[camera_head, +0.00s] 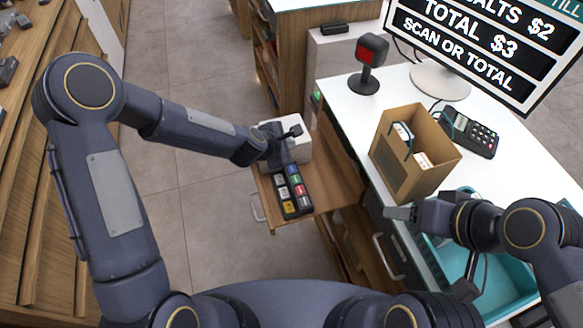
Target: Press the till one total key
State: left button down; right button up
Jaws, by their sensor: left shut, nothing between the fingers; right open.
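The till keypad (293,192) is a dark block with several coloured keys, on a wooden shelf beside the counter. The key labels are too small to read, so I cannot tell which is the total key. My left gripper (286,160) is shut and empty, pointing down over the far end of the keypad. It hides the far keys, and I cannot tell if it touches one. The till screen (465,45) at the upper right reads "TOTAL $3" and "SCAN OR TOTAL". My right gripper (392,212) is open and empty, near the counter's near edge.
A white box (299,150) stands just behind the keypad. On the white counter (345,112) are a scanner (370,52), a brown paper bag (393,165) with items and a card terminal (472,133). A teal basket (472,275) is below my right arm.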

aim_at(289, 171)
pick_arm(q)
jog(key=shift+f, duration=0.15)
notch_tip(289, 171, down, 8)
jog(key=b, duration=0.6)
jog(key=shift+b, duration=0.35)
jog(key=shift+f+b, duration=0.3)
jog(key=shift+b, duration=0.1)
dwell(1.0)
jog(key=shift+f+b, duration=0.35)
jog(key=shift+b, duration=0.15)
jog(key=shift+f+b, duration=0.45)
jog(key=shift+b, duration=0.05)
dwell(0.5)
jog(key=shift+r, duration=0.15)
jog(key=shift+r+p, duration=0.55)
jog(key=shift+r, duration=0.15)
